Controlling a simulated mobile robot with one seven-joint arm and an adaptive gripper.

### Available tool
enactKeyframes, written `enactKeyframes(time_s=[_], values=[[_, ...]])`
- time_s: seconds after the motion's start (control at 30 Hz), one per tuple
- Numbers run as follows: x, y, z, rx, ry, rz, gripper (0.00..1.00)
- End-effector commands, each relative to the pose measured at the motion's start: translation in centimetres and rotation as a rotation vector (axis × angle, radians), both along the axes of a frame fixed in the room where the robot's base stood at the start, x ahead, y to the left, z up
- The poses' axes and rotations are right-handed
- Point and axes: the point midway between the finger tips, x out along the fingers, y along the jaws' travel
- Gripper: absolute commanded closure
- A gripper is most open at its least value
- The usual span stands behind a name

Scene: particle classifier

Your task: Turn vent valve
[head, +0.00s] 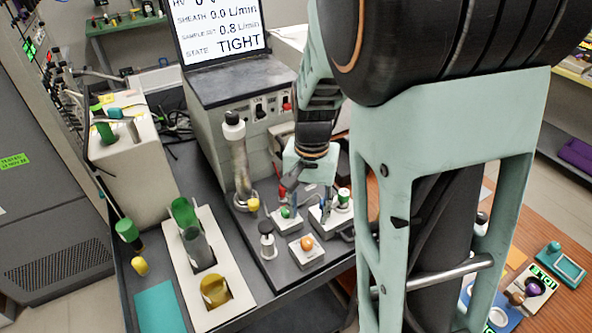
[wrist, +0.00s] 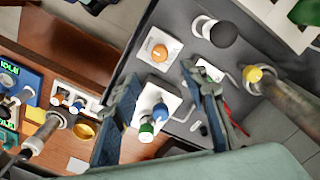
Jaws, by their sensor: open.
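My gripper (head: 307,192) is open and points down over small valve blocks on the dark bench. In the wrist view my gripper (wrist: 160,78) has its two fingers well apart, with nothing held between them. A white block (wrist: 170,97) with a green knob (wrist: 146,131) and a blue part (wrist: 160,111) shows between the fingers. In the head view a white block (head: 330,220) with a green-topped knob (head: 343,195) stands right of the fingers, and another with a green knob (head: 285,212) stands left.
A white plate with an orange knob (head: 306,243) and a black-topped post (head: 266,230) stand in front. A steel cylinder (head: 240,165) rises at the left. The screen (head: 220,30) reads TIGHT, sheath 0.0, sample 0.8 L/min. A white holder (head: 225,300) stands further left.

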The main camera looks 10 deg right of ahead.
Motion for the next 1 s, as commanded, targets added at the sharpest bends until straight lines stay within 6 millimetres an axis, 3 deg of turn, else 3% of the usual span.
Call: enactKeyframes(time_s=[0.17,0.63,1.0], values=[[0.1,-0.1,-1.3,-0.003,0.003,-0.014,0.60],[0.0,-0.1,-9.5,-0.004,0.003,-0.013,0.60],[0.0,0.0,-10.9,-0.002,0.000,-0.010,0.60]])
